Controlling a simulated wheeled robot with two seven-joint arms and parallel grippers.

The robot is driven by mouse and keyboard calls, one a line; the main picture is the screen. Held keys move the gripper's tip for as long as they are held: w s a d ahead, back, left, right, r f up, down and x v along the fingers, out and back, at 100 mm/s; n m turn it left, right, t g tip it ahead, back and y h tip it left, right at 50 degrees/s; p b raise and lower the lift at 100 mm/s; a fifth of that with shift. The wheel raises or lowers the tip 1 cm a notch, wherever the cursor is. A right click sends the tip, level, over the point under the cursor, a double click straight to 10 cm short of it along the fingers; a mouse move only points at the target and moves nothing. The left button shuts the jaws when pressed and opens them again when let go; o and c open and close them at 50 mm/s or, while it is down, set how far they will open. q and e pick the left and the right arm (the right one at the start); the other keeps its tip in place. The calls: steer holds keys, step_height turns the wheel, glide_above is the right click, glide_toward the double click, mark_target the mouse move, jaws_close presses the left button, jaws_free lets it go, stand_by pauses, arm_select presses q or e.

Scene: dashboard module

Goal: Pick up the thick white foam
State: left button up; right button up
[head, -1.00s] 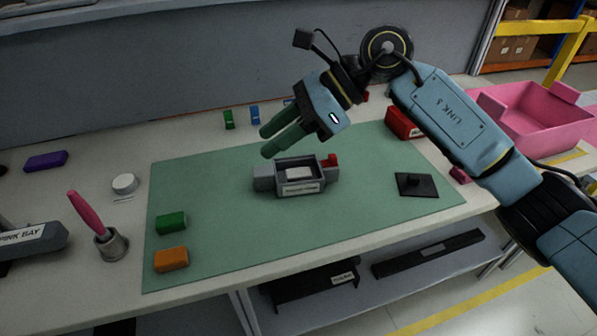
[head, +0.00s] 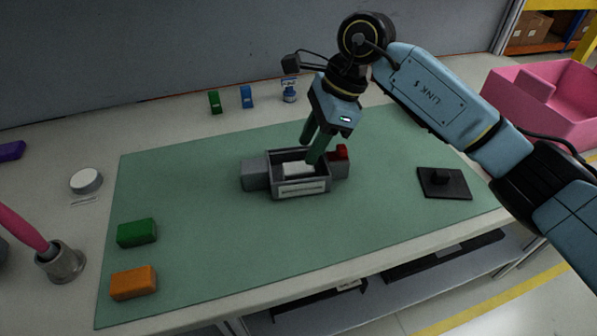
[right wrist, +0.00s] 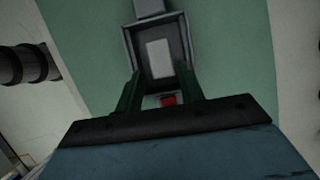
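A white rectangular block (head: 298,169), which looks like the foam, lies inside the open grey module housing (head: 302,190) on the green mat. In the right wrist view the white block (right wrist: 159,60) shows between my fingers, on the housing's dark floor. My right gripper (head: 312,158) points down at the right part of the housing, its green fingertips at or just over its rim. In the right wrist view my right gripper (right wrist: 160,84) has its fingers apart, with nothing held. I cannot tell whether they touch the housing. My left gripper is not in view.
The green mat (head: 230,230) also holds a green block (head: 137,233), an orange block (head: 134,283) and a black plate with a knob (head: 444,183). A white disc (head: 86,181) and a metal cup (head: 60,263) stand left. A pink bin (head: 545,105) is at right.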

mark_target(299, 167)
steer(key=b+x, duration=0.1)
steer(key=x, duration=0.4)
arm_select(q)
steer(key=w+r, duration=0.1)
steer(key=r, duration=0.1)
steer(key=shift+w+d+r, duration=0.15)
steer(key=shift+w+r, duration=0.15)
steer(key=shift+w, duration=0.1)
arm_select(e)
steer(key=shift+c, duration=0.2)
steer(key=c, duration=0.6)
